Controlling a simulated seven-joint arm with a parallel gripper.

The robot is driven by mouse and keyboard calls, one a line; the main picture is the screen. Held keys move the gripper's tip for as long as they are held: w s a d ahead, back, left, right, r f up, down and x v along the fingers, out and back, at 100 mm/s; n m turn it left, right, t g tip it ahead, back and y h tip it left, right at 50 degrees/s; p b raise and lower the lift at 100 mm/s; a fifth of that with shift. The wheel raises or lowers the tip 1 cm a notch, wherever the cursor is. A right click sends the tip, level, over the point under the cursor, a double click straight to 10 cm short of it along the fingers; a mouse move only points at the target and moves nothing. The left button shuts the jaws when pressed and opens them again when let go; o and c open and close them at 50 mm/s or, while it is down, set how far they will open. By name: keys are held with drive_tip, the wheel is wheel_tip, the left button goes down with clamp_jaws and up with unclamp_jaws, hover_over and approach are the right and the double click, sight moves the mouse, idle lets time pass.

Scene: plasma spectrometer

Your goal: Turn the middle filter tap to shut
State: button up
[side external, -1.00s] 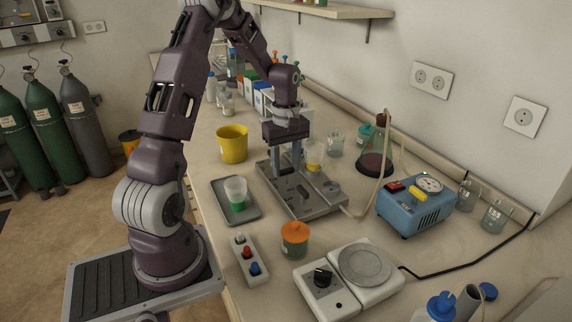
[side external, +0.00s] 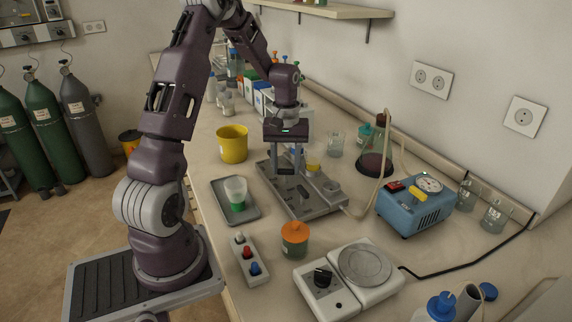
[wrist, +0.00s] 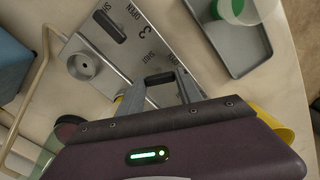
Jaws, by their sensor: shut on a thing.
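The grey filter manifold (side external: 318,206) lies on the bench, with dark tap handles along its top.
A grey tray (side external: 219,206) with a green-bottomed cup stands left of the manifold. A yellow tub (side external: 232,146) is behind it, an orange-lidded jar (side external: 295,239) in front. A blue pump (side external: 414,207) and a tubed flask (side external: 376,160) stand to the right.

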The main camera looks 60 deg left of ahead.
sight(286, 169)
drive_tip(key=m, duration=1.2)
drive_tip(key=shift+m, duration=0.3)
idle(0.4)
drive_tip(key=o, duration=1.4)
wheel_tip(286, 169, up, 7)
drive_tip(key=shift+r, duration=0.1)
wheel_tip(286, 169, up, 8)
